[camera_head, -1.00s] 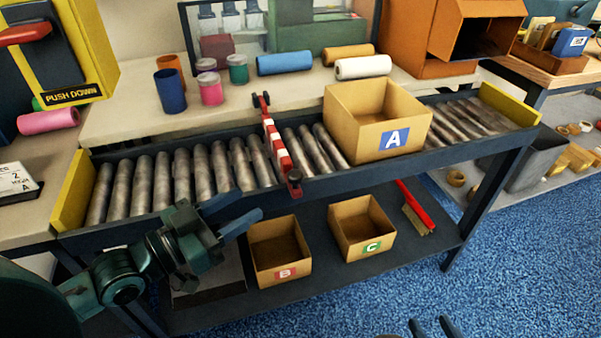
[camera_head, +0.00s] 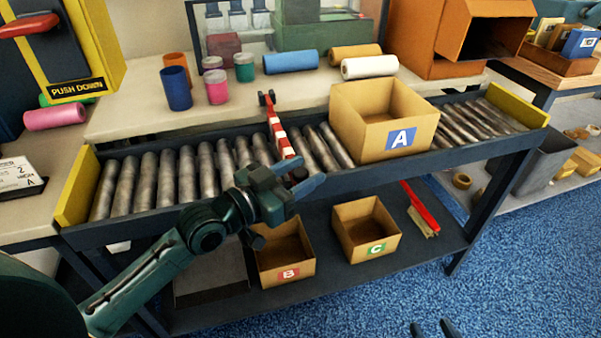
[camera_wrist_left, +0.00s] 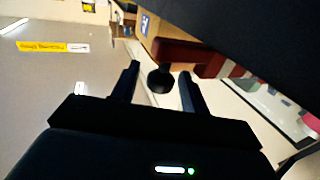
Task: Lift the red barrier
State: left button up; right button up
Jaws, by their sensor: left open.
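The red and white striped barrier (camera_head: 279,131) lies across the roller conveyor, with its dark knob end at the conveyor's front edge. My left gripper (camera_head: 303,176) is at that front end and partly hides it. In the left wrist view the dark round knob (camera_wrist_left: 160,80) shows between the two spread fingers of my left gripper (camera_wrist_left: 160,70), with a gap on each side. The red part of the barrier (camera_wrist_left: 188,53) is just beyond. My right gripper (camera_head: 432,328) shows only its two separated fingertips at the bottom edge, with nothing between them.
Open carton A (camera_head: 368,135) stands on the rollers right of the barrier. Cartons B (camera_head: 286,271) and C (camera_head: 366,247) and a red brush (camera_head: 420,205) are on the lower shelf. Jars and rolls stand on the bench behind. The rollers (camera_head: 168,178) left of the barrier are clear.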

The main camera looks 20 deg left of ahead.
pick_arm(q)
grip_shut()
dwell(0.5)
